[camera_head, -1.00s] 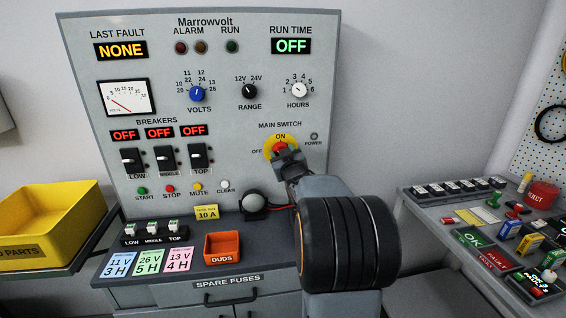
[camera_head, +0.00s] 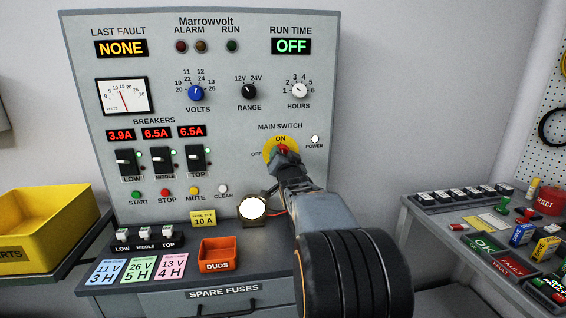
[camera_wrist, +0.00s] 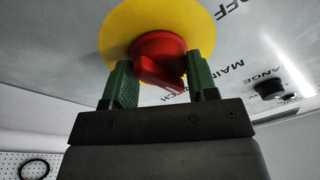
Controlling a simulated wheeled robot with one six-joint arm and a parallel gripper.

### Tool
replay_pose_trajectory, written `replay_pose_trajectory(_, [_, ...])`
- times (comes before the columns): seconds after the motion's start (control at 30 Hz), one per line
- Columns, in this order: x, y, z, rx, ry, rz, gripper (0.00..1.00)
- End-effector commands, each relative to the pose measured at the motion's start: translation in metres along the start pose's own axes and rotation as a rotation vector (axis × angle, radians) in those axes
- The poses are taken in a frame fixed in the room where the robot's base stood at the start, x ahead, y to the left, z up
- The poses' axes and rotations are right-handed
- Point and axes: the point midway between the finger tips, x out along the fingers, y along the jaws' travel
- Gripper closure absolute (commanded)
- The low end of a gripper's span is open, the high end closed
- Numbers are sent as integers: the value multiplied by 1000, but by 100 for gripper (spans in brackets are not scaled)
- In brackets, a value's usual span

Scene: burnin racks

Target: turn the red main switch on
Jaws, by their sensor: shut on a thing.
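The red main switch (camera_head: 283,149) sits on a yellow disc (camera_head: 268,153) at the right of the grey panel. In the wrist view the red knob (camera_wrist: 158,62) shows in front of the yellow disc (camera_wrist: 118,30). My gripper (camera_head: 285,157) is at the knob, and its green fingers (camera_wrist: 162,84) stand on either side of it, shut on it. The power lamp (camera_head: 315,139) beside the switch is lit white. The breaker displays (camera_head: 156,133) read 3.9A, 6.5A and 6.5A.
Below the panel, a round lamp (camera_head: 253,208) glows, and an orange DUDS bin (camera_head: 218,262) stands on the bench. A yellow bin (camera_head: 50,225) is at the left. A side bench (camera_head: 420,208) with several buttons and small blocks is at the right.

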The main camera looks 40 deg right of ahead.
Motion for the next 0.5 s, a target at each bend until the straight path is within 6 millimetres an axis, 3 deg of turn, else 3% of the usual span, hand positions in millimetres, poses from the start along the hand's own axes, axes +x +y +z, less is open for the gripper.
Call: replay_pose_trajectory(0.5, [0,0,1,81,4,10,71])
